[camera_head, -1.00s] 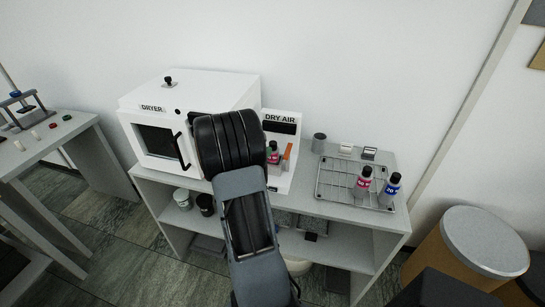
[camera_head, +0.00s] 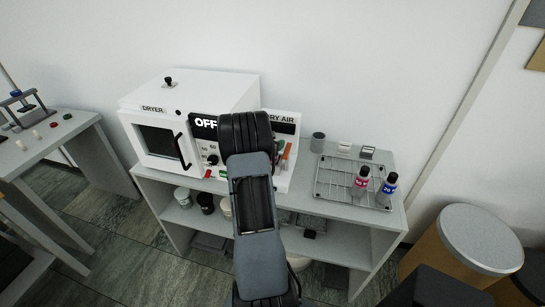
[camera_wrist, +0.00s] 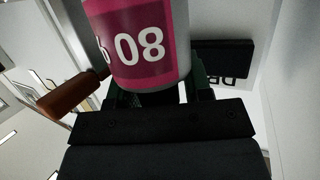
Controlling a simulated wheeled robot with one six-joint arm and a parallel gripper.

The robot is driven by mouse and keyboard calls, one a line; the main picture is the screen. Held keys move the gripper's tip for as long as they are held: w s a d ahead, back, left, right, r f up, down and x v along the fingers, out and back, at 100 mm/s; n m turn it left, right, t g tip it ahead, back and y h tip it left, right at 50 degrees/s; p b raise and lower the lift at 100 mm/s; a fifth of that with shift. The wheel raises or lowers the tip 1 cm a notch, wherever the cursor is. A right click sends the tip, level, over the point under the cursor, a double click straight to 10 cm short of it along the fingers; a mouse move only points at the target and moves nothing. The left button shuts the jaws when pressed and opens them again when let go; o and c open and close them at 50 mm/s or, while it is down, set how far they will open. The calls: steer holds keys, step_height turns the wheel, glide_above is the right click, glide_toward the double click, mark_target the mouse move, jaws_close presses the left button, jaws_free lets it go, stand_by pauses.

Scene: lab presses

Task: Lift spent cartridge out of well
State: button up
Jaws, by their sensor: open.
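A cartridge (camera_wrist: 145,40) with a magenta label, white digits and a pale rim fills the top of the wrist view. My gripper (camera_wrist: 155,88) is open, with its dark green fingers to either side of the cartridge; whether they touch it is unclear. In the head view my arm hides the cartridge and most of the gripper in front of the white DRY AIR unit (camera_head: 283,181). The well is hidden. An orange-brown lever (camera_head: 287,150) stands on the unit, and it also shows left of the gripper in the wrist view (camera_wrist: 72,94).
A white dryer (camera_head: 190,92) with an OFF display stands left of the DRY AIR unit. A grey cup (camera_head: 318,142) stands behind the rack.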

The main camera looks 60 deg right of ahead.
jaws_close()
stand_by(0.4)
